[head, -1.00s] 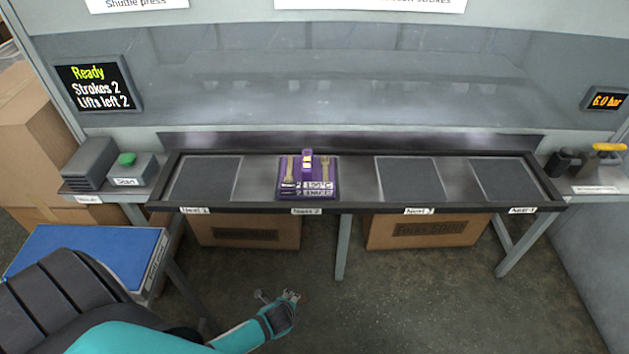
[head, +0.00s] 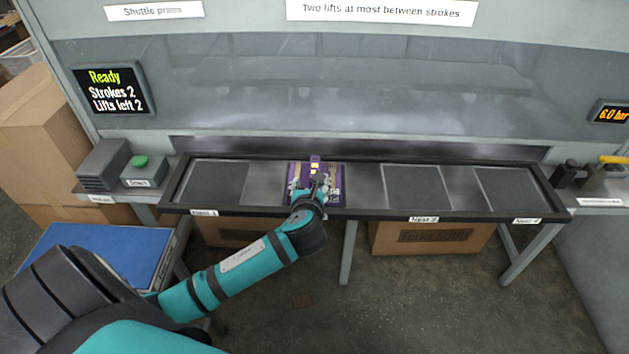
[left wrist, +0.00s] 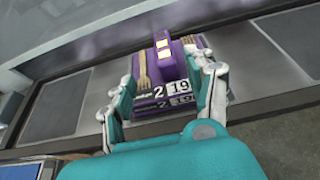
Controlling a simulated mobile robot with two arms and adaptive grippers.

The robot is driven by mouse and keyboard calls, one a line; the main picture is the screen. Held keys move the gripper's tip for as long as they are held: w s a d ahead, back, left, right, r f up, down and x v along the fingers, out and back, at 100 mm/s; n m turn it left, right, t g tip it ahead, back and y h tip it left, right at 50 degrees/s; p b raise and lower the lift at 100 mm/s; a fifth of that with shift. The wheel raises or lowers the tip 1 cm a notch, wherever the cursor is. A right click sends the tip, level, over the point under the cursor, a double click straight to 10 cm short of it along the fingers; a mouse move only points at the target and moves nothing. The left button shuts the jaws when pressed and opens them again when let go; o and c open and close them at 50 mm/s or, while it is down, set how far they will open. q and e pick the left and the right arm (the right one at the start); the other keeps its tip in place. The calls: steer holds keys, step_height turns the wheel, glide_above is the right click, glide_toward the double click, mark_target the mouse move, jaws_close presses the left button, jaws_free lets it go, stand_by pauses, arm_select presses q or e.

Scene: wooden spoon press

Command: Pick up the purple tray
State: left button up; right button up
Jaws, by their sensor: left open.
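The purple tray (head: 297,196) sits in the second nest from the left on the press bench, partly hidden behind my gripper in the head view. In the left wrist view the tray (left wrist: 192,104) shows a raised purple handle (left wrist: 170,62), wooden cutlery (left wrist: 143,72) and a label reading 2 and 19. My left gripper (head: 318,186) is open over the tray's near side. In the left wrist view its fingers (left wrist: 163,82) are spread on either side of the handle's near end. I cannot tell whether they touch the tray. My right gripper is not in view.
Nest 1 (head: 216,182), Nest 3 (head: 415,187) and Nest 4 (head: 507,189) are empty dark pads. A raised black rim (head: 370,215) runs along the bench front. A green start button (head: 141,161) stands left. The display (head: 113,90) reads Ready, Strokes 2, Lifts left 2.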

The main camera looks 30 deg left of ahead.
arm_select(q)
steer(key=x, duration=0.6)
steer(key=d+x, duration=0.1)
steer(key=x, duration=0.2)
steer(key=shift+w+f+p, duration=0.1)
steer(key=shift+f+p, duration=0.15)
steer(key=shift+p, duration=0.1)
steer(key=shift+c, duration=0.3)
steer(key=shift+r, duration=0.1)
jaws_close()
